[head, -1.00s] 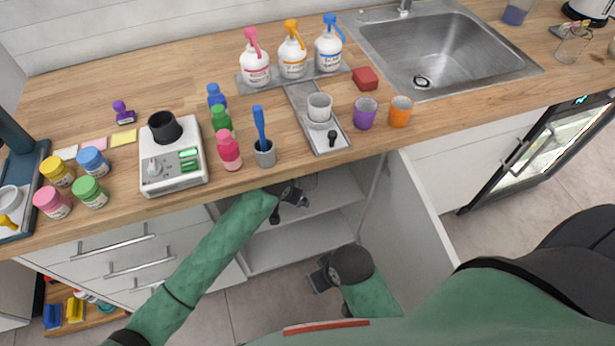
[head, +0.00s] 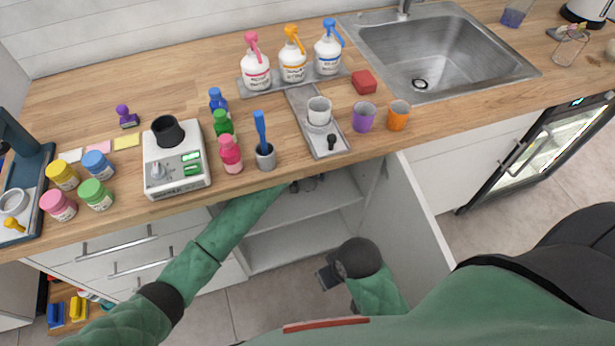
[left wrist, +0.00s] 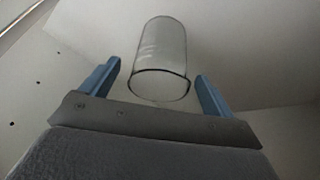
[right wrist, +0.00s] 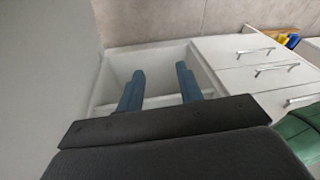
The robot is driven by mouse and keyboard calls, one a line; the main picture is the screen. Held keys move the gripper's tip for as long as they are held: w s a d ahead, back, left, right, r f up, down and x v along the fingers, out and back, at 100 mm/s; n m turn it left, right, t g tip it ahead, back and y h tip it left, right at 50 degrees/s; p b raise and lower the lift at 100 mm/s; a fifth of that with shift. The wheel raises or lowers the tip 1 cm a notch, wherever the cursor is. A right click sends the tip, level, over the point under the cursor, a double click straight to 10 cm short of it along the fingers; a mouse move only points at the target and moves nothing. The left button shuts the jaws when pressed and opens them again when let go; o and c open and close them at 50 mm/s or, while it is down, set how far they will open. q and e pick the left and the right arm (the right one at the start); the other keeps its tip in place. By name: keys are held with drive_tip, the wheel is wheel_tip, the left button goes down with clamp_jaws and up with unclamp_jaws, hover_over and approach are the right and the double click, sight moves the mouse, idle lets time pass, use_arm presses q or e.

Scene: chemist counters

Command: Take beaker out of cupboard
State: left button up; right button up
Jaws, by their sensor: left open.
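The beaker (left wrist: 160,62) is clear glass and stands inside the cupboard, seen in the left wrist view. My left gripper (left wrist: 155,82) is open, with one blue finger on each side of the beaker's near end; I cannot tell whether the beaker is fully between the fingers. In the head view my left arm reaches into the open cupboard (head: 300,235) under the counter, and the counter edge mostly hides the gripper. My right gripper (right wrist: 160,85) is open and empty; in the head view it (head: 328,275) hangs in front of the cupboard.
The cupboard door (head: 410,205) stands open on the right side. The wooden counter (head: 80,90) overhangs the cupboard and carries bottles, cups and a scale (head: 177,165). Drawers (head: 125,255) are left of the cupboard. A shelf (head: 300,222) divides the cupboard.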

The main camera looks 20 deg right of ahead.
use_arm(q)
drive_tip(key=shift+w+d+f, duration=0.3)
drive_tip(key=shift+w+f, duration=0.1)
drive_tip(key=shift+f, duration=0.15)
drive_tip(key=c, duration=1.1)
drive_tip(key=shift+r, duration=0.1)
